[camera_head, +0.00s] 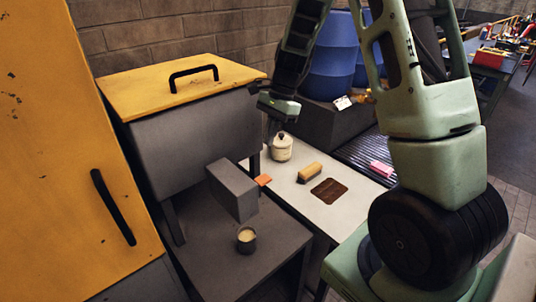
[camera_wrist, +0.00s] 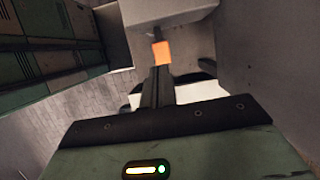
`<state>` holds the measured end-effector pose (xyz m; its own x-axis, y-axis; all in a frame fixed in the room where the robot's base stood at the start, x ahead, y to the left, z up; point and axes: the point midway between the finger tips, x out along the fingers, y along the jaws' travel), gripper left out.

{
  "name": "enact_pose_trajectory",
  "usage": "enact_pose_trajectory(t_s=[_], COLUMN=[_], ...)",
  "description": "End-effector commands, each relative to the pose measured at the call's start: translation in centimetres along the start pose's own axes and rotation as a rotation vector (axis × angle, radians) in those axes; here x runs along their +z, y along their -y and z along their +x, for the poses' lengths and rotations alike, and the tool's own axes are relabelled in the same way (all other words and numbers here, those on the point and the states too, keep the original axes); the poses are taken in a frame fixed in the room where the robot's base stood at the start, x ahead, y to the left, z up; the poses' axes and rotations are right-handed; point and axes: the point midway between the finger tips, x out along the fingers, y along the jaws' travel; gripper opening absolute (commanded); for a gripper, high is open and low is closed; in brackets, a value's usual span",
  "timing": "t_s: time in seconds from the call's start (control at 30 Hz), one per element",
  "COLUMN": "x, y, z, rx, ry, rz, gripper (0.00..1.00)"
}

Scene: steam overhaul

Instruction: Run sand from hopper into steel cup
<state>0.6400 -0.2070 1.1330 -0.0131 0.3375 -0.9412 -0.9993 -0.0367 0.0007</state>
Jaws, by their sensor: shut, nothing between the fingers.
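The hopper (camera_head: 195,125) is a dark grey box on legs with a yellow lid and black handle. A grey block (camera_head: 232,190) sits beneath it, with a small orange tab (camera_head: 263,180) at its right side. The steel cup (camera_head: 246,240) stands upright on the grey stand in front of the block, and its inside looks pale tan. My gripper (camera_head: 272,131) is shut and empty beside the hopper's right side, above the tab. In the wrist view the shut fingers (camera_wrist: 158,85) point toward the orange tab (camera_wrist: 161,53); contact cannot be told.
A white table (camera_head: 308,213) right of the stand holds a lidded cream pot (camera_head: 281,148), a wooden brush (camera_head: 309,172) and a brown mat (camera_head: 328,191). A blue barrel (camera_head: 332,60) stands behind. A yellow cabinet (camera_head: 70,130) fills the left. The stand's front is clear.

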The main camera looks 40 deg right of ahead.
Motion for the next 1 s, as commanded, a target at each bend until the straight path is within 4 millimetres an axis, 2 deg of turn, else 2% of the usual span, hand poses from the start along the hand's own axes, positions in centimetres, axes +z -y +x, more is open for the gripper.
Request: enact_pose_trajectory(t_s=[0.1,0.23,0.87,0.93,1.0], x=[0.3,0.5,0.5,1.6,4.0], y=[0.1,0.0,0.0,-0.1,-0.5], z=[-1.3,-2.1,-2.2,-1.9,-1.1], rx=[-0.002,0.001,0.001,0.007,0.021], ry=[0.0,0.001,0.001,0.0,-0.005], rz=[-0.001,-0.001,0.0,-0.043,-0.149], gripper=[0.0,0.0,0.0,0.0,0.0])
